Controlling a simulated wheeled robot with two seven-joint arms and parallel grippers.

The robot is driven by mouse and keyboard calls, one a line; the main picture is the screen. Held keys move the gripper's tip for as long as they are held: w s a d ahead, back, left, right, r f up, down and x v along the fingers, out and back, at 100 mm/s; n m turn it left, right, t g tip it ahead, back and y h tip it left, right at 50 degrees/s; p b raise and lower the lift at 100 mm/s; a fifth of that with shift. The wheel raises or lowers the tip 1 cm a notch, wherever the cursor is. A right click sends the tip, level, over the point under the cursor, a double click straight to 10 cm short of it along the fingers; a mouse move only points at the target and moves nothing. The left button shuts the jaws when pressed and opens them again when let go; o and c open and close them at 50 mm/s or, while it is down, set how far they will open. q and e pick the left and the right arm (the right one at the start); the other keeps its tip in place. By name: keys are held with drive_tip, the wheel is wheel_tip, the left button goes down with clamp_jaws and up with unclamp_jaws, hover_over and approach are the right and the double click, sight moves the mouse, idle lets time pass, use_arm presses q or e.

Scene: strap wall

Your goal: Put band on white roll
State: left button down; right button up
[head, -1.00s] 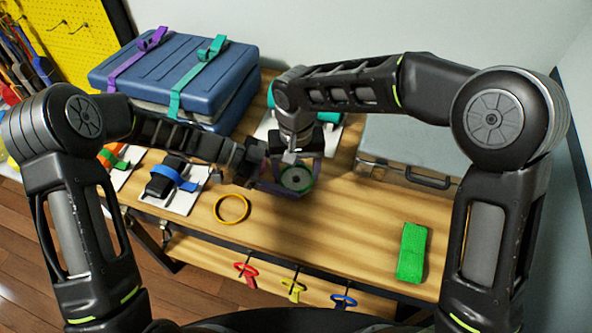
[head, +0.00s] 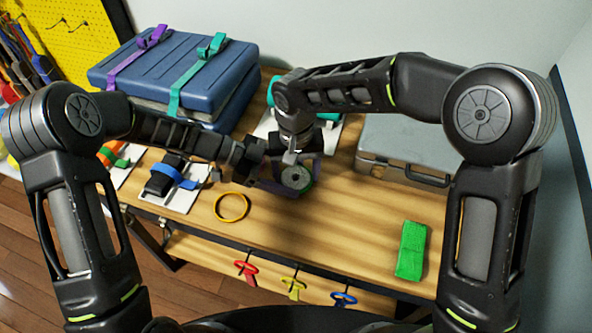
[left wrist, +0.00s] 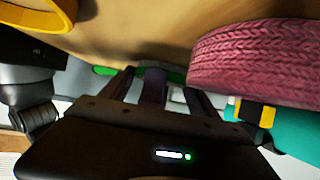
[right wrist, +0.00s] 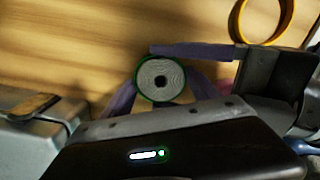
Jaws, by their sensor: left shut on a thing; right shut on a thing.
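A yellow ring (head: 231,207) lies left of the roll. A green block (head: 411,250) lies at right, a grey case (head: 405,150) behind it. A blue case (head: 185,70) stands at back left. A pink textured roll (left wrist: 250,65) is close in the left wrist view.

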drive_tip(key=shift+s+d+f, duration=0.2)
drive_tip(key=shift+f, duration=0.05)
idle(0.5)
drive_tip(key=shift+a+r, duration=0.1)
drive_tip(key=shift+r, duration=0.4)
drive_tip(key=shift+a+r, duration=0.1)
drive_tip(key=shift+a+r, duration=0.2)
drive_tip(key=shift+a, duration=0.05)
drive_tip(key=shift+w+a+r, duration=0.1)
drive_tip(key=shift+w+r, duration=0.1)
drive_tip(key=shift+r, duration=0.25)
drive_tip(key=shift+d+f, duration=0.2)
drive_tip(key=shift+f, duration=0.3)
idle(0.9)
